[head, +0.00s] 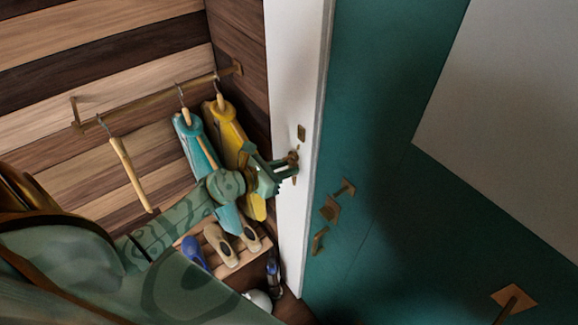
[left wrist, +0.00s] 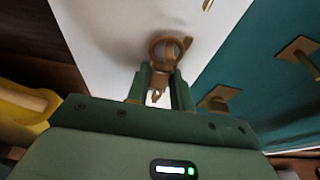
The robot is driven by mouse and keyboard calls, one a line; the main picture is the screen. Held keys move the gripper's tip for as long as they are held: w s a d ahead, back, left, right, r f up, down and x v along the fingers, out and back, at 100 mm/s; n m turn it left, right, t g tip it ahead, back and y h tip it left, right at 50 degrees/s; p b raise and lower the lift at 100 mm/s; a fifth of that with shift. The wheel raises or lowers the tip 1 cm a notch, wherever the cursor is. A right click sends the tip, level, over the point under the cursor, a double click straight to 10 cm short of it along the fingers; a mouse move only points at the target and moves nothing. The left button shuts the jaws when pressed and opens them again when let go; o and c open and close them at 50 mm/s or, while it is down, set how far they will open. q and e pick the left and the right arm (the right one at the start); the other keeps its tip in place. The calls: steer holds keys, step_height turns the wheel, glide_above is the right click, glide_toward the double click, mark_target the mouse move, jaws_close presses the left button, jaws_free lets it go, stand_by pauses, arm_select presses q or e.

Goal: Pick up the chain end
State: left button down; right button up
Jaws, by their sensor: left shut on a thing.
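My left gripper (head: 285,168) is at the white door frame (head: 295,100), beside the teal door (head: 390,130). It is shut on the brass chain end (head: 293,158). In the left wrist view the two green fingers (left wrist: 160,88) close on the brass piece, and a round brass ring (left wrist: 167,48) shows just beyond them against the white frame. The fingers hide part of the chain end. My right gripper is not in view.
Brass fittings (head: 330,207) sit on the teal door near its edge, and a brass handle (head: 513,300) is lower right. A teal coat (head: 193,140) and a yellow coat (head: 224,125) hang from a rail (head: 160,96). Shoes (head: 220,245) stand on a wooden rack below my left arm.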

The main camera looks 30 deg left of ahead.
arm_select(q)
steer(key=shift+r, duration=0.25)
steer(key=f+b+v, duration=0.2)
steer(key=b+v, duration=0.2)
steer(key=v, duration=0.4)
steer(key=s+f+b+v, duration=0.1)
steer(key=f+b+v, duration=0.1)
steer(key=v, duration=0.7)
steer(key=shift+s+a+b, duration=0.2)
steer(key=shift+s+b, duration=0.2)
steer(key=shift+b, duration=0.45)
steer(key=w+d+r+p, duration=0.1)
steer(key=d+p, duration=0.6)
steer(key=d, duration=0.2)
steer(key=w+d+r+p, duration=0.1)
steer(key=d+p, duration=0.6)
steer(key=d, duration=0.3)
steer(key=shift+w+r+p, duration=0.15)
steer(key=shift+r+p, duration=0.1)
steer(key=shift+p, duration=0.05)
